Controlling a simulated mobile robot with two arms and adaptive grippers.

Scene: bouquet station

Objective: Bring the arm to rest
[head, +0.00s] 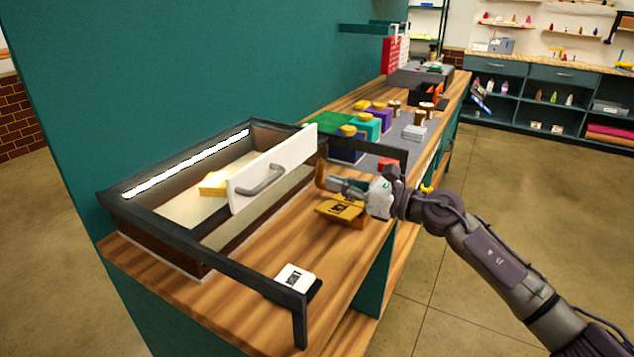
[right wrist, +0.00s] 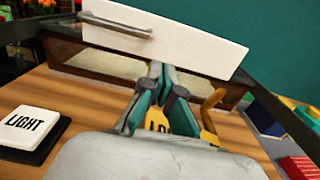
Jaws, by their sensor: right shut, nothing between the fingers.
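My right gripper (head: 330,183) is shut and empty, and the arm comes in from the lower right of the head view. In the right wrist view the shut fingertips (right wrist: 162,68) point at the dark-framed case with the white front panel (right wrist: 190,40). In the head view that panel (head: 275,167) has a grey handle and stands tilted on the case. A yellow-brown block with dark lettering (head: 341,211) lies on the wooden counter just below the gripper; whether they touch I cannot tell. My left gripper is not in view.
A white LIGHT switch (head: 295,278) sits on the counter's near end, inside a dark rail (head: 245,272). Yellow-topped boxes (head: 367,127), jars and a grey stack (head: 414,132) stand farther along the counter (head: 335,262). The floor (head: 480,220) right of the counter is clear.

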